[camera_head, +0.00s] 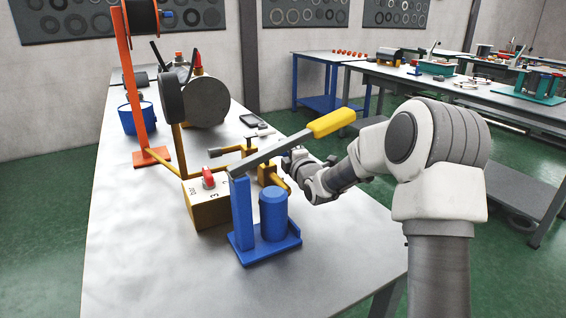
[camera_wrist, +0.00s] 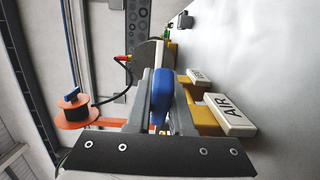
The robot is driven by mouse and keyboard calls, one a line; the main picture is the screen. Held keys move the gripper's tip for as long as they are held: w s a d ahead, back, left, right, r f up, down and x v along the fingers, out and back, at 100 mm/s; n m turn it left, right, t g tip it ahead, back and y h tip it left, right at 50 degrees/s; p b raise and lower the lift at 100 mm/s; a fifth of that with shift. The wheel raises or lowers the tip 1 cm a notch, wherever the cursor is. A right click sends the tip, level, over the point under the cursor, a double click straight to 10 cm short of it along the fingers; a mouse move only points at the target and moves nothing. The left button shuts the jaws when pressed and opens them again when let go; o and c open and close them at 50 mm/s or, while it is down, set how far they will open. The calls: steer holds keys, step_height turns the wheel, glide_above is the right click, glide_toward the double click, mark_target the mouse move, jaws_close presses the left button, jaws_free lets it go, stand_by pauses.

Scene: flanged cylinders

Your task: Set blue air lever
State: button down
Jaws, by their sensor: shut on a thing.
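The blue air lever (camera_wrist: 162,95) stands between the two grey fingers of my gripper (camera_wrist: 160,102) in the wrist view, and the fingers are shut on it. A white label reading AIR (camera_wrist: 230,114) sits on the yellow body (camera_wrist: 208,118) just right of the fingers. In the head view my gripper (camera_head: 291,160) is at the yellow valve piece (camera_head: 268,174) on the table, behind the lever arm of the blue press. The blue lever is not clearly visible in the head view.
The blue press (camera_head: 273,216) with its long yellow handle (camera_head: 332,122) stands close in front of my gripper. A yellow box (camera_head: 207,202) with a red knob is left of it. An orange spool stand (camera_head: 127,75) and blue bucket (camera_head: 136,118) stand further back. The near tabletop is clear.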

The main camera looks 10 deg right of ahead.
steer(key=shift+s+f+m+h+b, duration=0.1)
steer(key=shift+s+m+h+b, duration=0.2)
steer(key=shift+m+h+b, duration=0.55)
steer(key=shift+d+h+b, duration=0.1)
steer(key=shift+h+b, duration=0.15)
steer(key=shift+b, duration=0.25)
steer(key=c, duration=0.8)
jaws_free()
steer(key=shift+s, duration=0.1)
steer(key=s+d+p, duration=0.1)
steer(key=s, duration=1.6)
steer(key=shift+s+d+p, duration=0.15)
steer(key=shift+d+p, duration=0.15)
steer(key=shift+d, duration=0.05)
